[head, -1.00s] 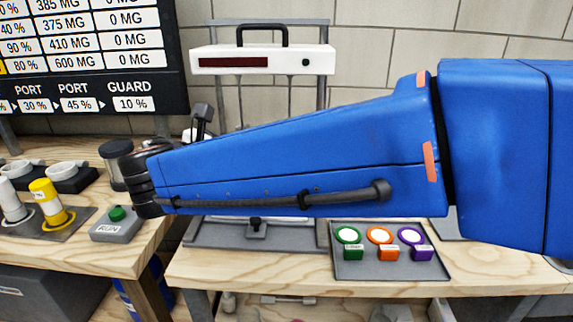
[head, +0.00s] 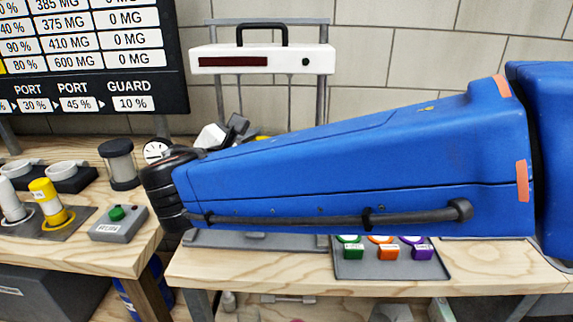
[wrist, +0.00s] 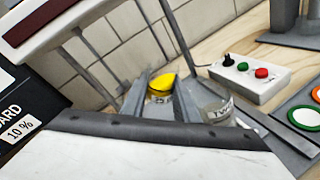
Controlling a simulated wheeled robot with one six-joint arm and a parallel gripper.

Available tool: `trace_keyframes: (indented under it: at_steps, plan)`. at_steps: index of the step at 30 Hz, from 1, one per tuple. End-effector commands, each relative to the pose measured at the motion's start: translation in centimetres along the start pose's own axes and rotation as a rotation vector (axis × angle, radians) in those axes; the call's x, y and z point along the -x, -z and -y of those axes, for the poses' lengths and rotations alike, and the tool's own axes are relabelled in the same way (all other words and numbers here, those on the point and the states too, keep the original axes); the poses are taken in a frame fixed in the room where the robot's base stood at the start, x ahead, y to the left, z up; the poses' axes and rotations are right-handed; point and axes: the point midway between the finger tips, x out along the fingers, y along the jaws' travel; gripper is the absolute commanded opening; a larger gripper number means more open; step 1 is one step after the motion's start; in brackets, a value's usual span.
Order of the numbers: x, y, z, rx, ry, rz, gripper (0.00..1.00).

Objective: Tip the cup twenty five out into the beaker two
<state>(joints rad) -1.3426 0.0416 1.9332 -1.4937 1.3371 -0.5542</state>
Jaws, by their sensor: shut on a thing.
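My gripper (wrist: 158,102) is shut on a yellow cup (wrist: 161,84), whose number I cannot read. In the wrist view the cup sits between the grey fingers, and its tilt is hard to judge. A clear beaker (wrist: 219,112) with a label starting "TW" stands just right of the fingers, partly hidden by them and by the white gripper body. In the head view my gripper (head: 238,127) shows above my blue arm, with a bit of yellow beside it. My arm hides the beaker there.
A frame with a white display head (head: 262,60) stands behind my arm. A tray (head: 390,268) with green, orange and purple rings lies at right. A button box (wrist: 250,78) stands beyond the beaker. A RUN box (head: 118,224) and a yellow cylinder (head: 46,201) are at left.

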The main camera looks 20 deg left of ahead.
Motion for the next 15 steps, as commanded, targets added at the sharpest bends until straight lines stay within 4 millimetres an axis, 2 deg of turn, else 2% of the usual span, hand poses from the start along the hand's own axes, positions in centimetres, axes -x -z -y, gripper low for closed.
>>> trace_keyframes:
  at_steps: [15]
  plan:
    - [0.11,-0.56,-0.05,-0.068,-0.014,0.0,0.05]
